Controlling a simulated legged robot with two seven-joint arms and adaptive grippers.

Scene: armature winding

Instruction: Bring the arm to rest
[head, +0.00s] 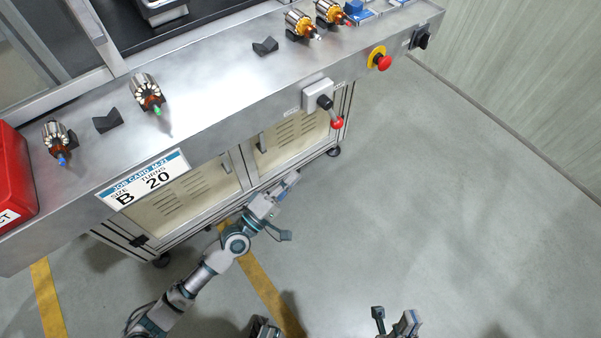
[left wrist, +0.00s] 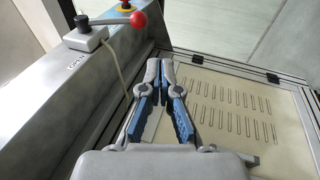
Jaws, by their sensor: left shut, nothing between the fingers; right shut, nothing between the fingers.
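My left arm (head: 195,280) reaches up from the lower left in the head view. Its gripper (head: 291,181) is in front of the bench's lower cabinet, below the bench top. In the left wrist view the left gripper (left wrist: 166,66) has its two blue-padded fingers together at the tips, with nothing between them. My right gripper (head: 411,316) shows at the bottom edge of the head view, over open floor, shut and empty. The rest of the right arm is mostly out of view.
The metal bench (head: 225,85) bears several armatures, including one with a green tip (head: 148,92), and black V-shaped holders. A red-knobbed lever (head: 327,103) and an emergency stop (head: 379,59) project from its front. Floor to the right is clear.

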